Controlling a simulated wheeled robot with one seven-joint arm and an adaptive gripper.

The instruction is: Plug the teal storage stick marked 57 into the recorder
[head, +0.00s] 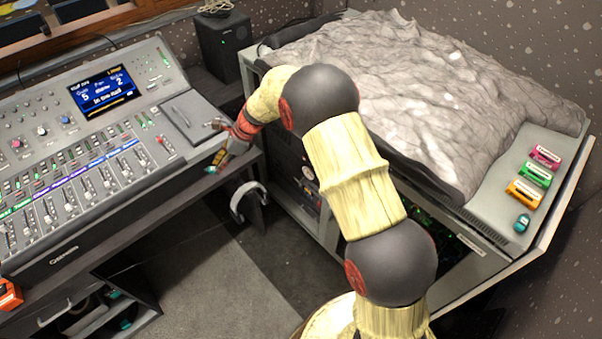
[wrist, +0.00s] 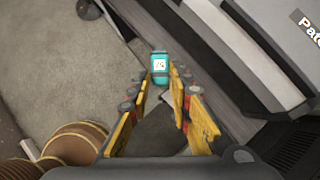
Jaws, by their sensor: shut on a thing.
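My gripper (wrist: 158,88) is shut on a teal storage stick (wrist: 160,64), held at the fingertips. A pale label with a dark mark faces the wrist camera; the mark is too small to read. In the head view my gripper (head: 216,163) is at the right front corner of the mixing desk (head: 97,150), and the stick there is tiny. In the wrist view the stick appears over the floor beside the desk's edge; I cannot tell its height. Another teal stick (head: 521,223) lies on the grey ledge at the right. I cannot clearly make out which unit is the recorder.
Pink (head: 545,157), green (head: 534,174) and orange (head: 524,192) boxes sit on the right ledge. A rack (head: 305,182) stands under the grey crumpled cover (head: 440,95). Headphones (head: 246,200) hang by the desk. A speaker (head: 222,43) stands behind. The floor ahead is clear.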

